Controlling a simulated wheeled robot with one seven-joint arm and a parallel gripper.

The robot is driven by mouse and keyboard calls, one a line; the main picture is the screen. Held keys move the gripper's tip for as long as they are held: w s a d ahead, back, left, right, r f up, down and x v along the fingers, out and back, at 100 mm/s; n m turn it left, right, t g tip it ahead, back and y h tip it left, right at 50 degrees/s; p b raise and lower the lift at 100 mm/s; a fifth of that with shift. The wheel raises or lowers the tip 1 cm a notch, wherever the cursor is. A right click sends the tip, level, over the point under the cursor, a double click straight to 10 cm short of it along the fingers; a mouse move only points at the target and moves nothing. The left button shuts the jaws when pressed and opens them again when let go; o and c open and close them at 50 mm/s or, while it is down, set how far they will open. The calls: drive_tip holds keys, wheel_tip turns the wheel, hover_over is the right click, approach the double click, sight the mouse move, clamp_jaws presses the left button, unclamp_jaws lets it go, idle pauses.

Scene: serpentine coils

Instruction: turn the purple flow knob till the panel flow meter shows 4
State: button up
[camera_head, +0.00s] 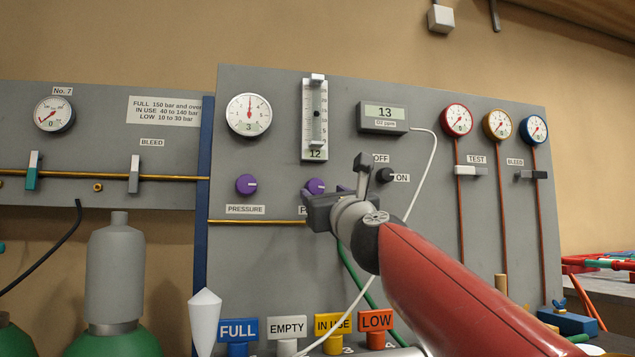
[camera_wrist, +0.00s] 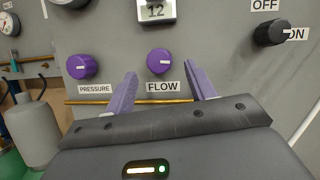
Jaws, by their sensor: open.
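The purple flow knob (camera_wrist: 159,61) is on the grey panel above the FLOW label in the wrist view. In the head view the knob (camera_head: 315,186) shows just above my gripper, which hides part of its label. The panel flow meter (camera_head: 315,118) is a vertical tube with a scale, and its display below reads 12; the 12 (camera_wrist: 156,11) also shows in the wrist view. My gripper (camera_wrist: 158,80) is open, with its two purple fingers to either side below the knob, apart from it. In the head view my gripper (camera_head: 345,190) is in front of the panel.
A purple pressure knob (camera_head: 246,184) is left of the flow knob, with a gauge reading 3 (camera_head: 249,115) above it. A black OFF/ON switch (camera_head: 385,175) is to the right. A brass pipe (camera_head: 260,221) runs below the knobs. A white cable (camera_head: 432,165) hangs from the 13 display (camera_head: 384,113).

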sight(317, 189)
drive_tip(key=p+x, duration=0.2)
drive_tip(key=x, duration=0.1)
drive_tip(key=shift+w+a+r, duration=0.15)
drive_tip(key=shift+w+r, duration=0.1)
drive_tip(key=shift+r, duration=0.1)
drive_tip(key=shift+w+a+p, duration=0.15)
drive_tip(key=shift+w+p, duration=0.25)
drive_tip(key=shift+p, duration=0.05)
drive_tip(key=c, duration=1)
